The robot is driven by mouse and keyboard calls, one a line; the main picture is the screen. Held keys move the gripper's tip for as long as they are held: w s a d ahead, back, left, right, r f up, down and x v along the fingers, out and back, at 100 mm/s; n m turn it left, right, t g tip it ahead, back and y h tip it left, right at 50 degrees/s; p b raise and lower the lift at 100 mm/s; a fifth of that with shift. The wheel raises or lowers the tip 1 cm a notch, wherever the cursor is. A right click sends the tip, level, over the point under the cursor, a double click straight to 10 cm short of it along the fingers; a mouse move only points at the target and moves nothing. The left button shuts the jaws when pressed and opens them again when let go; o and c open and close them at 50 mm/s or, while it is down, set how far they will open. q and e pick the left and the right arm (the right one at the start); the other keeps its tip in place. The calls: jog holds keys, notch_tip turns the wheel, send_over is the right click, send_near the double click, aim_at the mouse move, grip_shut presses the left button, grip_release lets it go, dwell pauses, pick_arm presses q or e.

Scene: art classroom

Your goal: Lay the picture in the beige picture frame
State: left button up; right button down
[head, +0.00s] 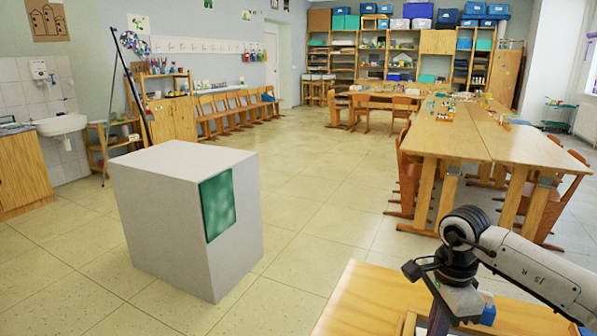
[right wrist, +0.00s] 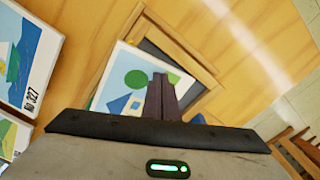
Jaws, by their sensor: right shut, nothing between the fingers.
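In the right wrist view the picture (right wrist: 136,80), white with a green circle and blue shapes, lies over part of the beige wooden picture frame (right wrist: 180,38). A dark strip of the frame's inside (right wrist: 204,72) shows between the picture and the frame's upper right bar. The picture looks shifted toward the lower left of the frame; whether it rests on the rim there I cannot tell. My right gripper (right wrist: 163,88) is shut and empty, its fingers in front of the picture and hiding part of it. My gripper body hides the lower side. My left gripper is out of view.
Other pictures (right wrist: 28,55) (right wrist: 12,135) lie to the left on the wooden table (right wrist: 245,40). In the head view my right arm reaches over this table (head: 365,300). A grey block (head: 170,215) with a green panel stands on the floor; long tables (head: 480,130) stand behind.

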jog(key=shift+w+d+b, duration=0.2)
jog(key=shift+w+b, duration=0.15)
jog(key=shift+w, duration=0.4)
jog(key=shift+w+d+b, duration=0.2)
jog(key=shift+w+b, duration=0.1)
jog(key=shift+w, duration=0.45)
dwell(1.2)
jog(key=shift+r, duration=0.1)
dwell(0.4)
notch_tip(320, 180, up, 7)
jog(key=p, duration=0.5)
dwell(0.3)
